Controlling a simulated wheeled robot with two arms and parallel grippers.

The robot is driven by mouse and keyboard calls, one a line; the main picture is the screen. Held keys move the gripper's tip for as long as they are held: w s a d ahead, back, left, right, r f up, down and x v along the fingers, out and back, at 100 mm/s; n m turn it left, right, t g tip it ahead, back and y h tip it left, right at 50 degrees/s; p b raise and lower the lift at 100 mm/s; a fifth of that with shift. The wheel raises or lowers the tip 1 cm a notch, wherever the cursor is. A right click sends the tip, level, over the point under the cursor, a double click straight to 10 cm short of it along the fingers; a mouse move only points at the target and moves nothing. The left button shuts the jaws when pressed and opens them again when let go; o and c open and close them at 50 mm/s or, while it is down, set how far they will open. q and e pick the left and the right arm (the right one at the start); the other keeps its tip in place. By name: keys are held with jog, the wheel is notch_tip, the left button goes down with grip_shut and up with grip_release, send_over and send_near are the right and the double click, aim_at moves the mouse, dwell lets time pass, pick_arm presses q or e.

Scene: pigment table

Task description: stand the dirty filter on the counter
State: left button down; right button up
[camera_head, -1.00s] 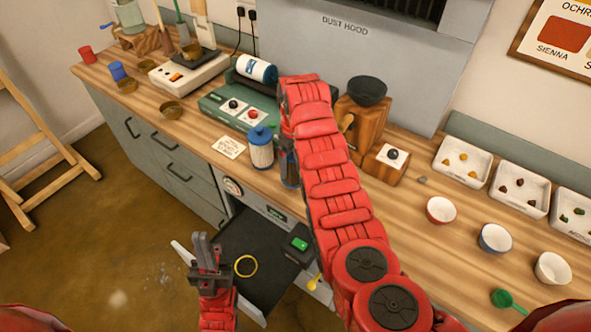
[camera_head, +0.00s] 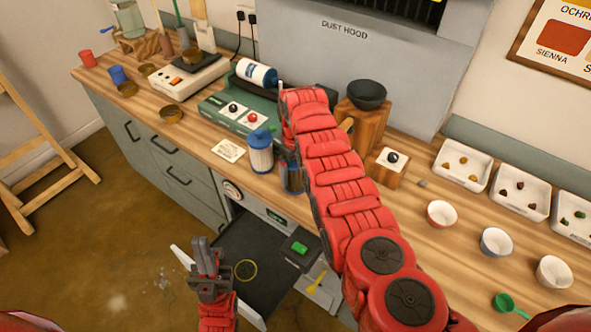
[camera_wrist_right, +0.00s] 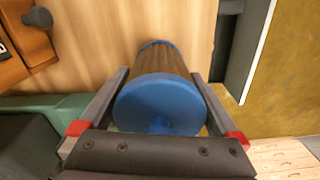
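The dirty filter, a brownish cylinder with blue ends, is at my right gripper (camera_wrist_right: 160,72). In the right wrist view the dirty filter (camera_wrist_right: 165,61) lies between the two fingers, which appear to touch its sides. In the head view the dirty filter (camera_head: 291,177) looks upright at the front of the wooden counter (camera_head: 395,222), partly behind my right arm; whether its base touches the wood is unclear. A paler filter with a blue top (camera_head: 260,155) stands to its left. My left gripper (camera_head: 206,248) is low in front of the counter, empty, its fingers together.
A dark open drawer or door (camera_head: 260,297) lies below the counter, with a yellow ring (camera_head: 245,271). A green machine (camera_head: 222,117) is behind the filters. A wooden block with a black knob (camera_head: 380,172) and several bowls stand to the right.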

jog(key=shift+r, duration=0.15)
jog(key=shift+r, duration=0.1)
notch_tip(320, 180, up, 11)
jog(key=b, duration=0.4)
jog(key=shift+r, duration=0.4)
jog(key=shift+r, duration=0.1)
